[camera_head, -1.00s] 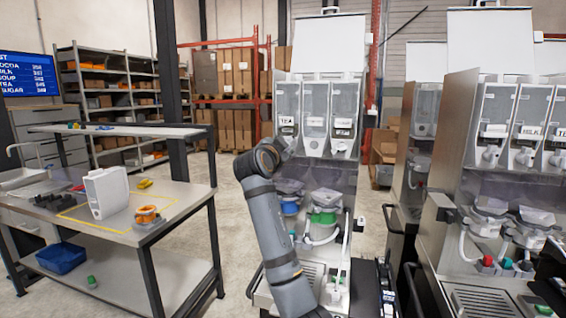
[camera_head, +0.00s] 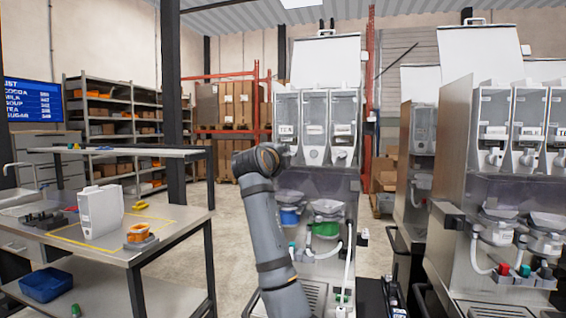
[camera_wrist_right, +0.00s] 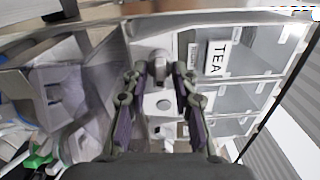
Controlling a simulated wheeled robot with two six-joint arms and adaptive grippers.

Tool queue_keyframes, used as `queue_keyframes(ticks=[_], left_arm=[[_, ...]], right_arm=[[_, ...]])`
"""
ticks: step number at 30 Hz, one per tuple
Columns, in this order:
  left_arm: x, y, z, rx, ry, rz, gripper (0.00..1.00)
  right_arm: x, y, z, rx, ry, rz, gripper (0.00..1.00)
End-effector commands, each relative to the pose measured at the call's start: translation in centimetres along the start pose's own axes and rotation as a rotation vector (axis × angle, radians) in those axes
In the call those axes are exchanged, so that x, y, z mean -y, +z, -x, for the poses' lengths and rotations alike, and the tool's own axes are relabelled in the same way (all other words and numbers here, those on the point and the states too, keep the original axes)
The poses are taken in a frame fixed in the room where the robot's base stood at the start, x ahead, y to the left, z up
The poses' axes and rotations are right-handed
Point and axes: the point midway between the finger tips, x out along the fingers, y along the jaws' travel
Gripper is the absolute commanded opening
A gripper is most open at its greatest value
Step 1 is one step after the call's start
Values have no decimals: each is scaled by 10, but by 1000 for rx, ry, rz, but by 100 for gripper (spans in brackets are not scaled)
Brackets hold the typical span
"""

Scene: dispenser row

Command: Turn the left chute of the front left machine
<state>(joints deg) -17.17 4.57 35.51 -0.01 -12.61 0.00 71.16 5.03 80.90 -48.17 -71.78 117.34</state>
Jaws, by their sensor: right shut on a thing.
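The front left machine (camera_head: 318,110) stands in the middle of the head view, with three clear canisters side by side. The left canister (camera_head: 286,110) carries a TEA label, which also shows in the wrist view (camera_wrist_right: 217,58). My right arm reaches up to the chute below that canister and covers most of it in the head view. In the right wrist view, my right gripper (camera_wrist_right: 160,76) has its two fingers on either side of the grey left chute (camera_wrist_right: 158,60) and is shut on it. The chute's exact angle is hard to tell. My left gripper is out of view.
Below the canisters sit bowls with a blue part (camera_head: 290,216) and a green part (camera_head: 326,229). Another machine (camera_head: 500,170) stands close on the right. A metal table (camera_head: 180,228) with a white canister (camera_head: 100,210) stands left, with open floor between.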

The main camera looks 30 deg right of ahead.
Motion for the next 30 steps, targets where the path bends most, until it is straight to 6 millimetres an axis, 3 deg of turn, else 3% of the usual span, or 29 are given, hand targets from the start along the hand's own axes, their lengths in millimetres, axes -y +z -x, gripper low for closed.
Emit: queue_keyframes(ticks=[15, 30], left_arm=[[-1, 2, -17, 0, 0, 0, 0], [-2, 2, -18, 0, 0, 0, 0]], right_arm=[[-3, 0, 0, -1, 2, -346, 0], [-2, 0, 0, -1, 2, -423, 0]])
